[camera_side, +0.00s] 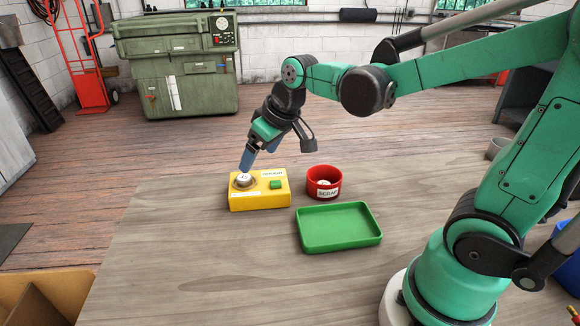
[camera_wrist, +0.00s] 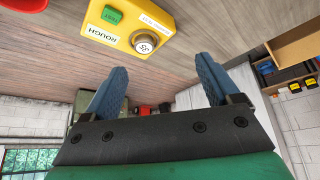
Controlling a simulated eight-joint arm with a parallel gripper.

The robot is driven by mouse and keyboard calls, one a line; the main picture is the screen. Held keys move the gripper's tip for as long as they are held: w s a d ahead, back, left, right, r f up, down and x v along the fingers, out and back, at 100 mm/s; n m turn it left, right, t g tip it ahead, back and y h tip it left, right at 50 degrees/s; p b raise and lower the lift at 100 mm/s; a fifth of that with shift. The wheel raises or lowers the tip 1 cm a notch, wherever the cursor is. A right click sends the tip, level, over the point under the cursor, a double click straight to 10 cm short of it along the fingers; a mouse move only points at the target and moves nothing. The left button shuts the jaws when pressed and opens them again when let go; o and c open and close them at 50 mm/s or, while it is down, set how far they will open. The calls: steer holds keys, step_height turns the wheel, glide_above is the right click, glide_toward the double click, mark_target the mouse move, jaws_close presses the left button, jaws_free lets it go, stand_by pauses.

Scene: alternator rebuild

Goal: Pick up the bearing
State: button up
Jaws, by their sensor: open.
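The bearing (camera_side: 243,178) is a small pale metal ring seated on the left part of a yellow tester box (camera_side: 262,199) on the table. It also shows in the wrist view (camera_wrist: 145,44), at the top centre, with dark marks on its face. My gripper (camera_side: 246,164) has blue fingers and is tilted down just above the bearing in the side view. In the wrist view the two blue fingers (camera_wrist: 160,68) are spread apart with nothing between them. The bearing lies beyond the fingertips there. The side view does not show clearly whether a finger touches it.
A red bowl (camera_side: 323,190) marked SCRAP, with something pale inside, stands right of the tester. An empty green tray (camera_side: 340,248) lies in front of the bowl. The table's left front (camera_side: 170,260) is clear.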

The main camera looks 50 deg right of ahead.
steer(key=g, duration=0.1)
glide_toward(244, 177)
steer(key=x, duration=0.3)
steer(key=shift+s+d, duration=0.1)
steer(key=shift+x, duration=2.8)
jaws_close()
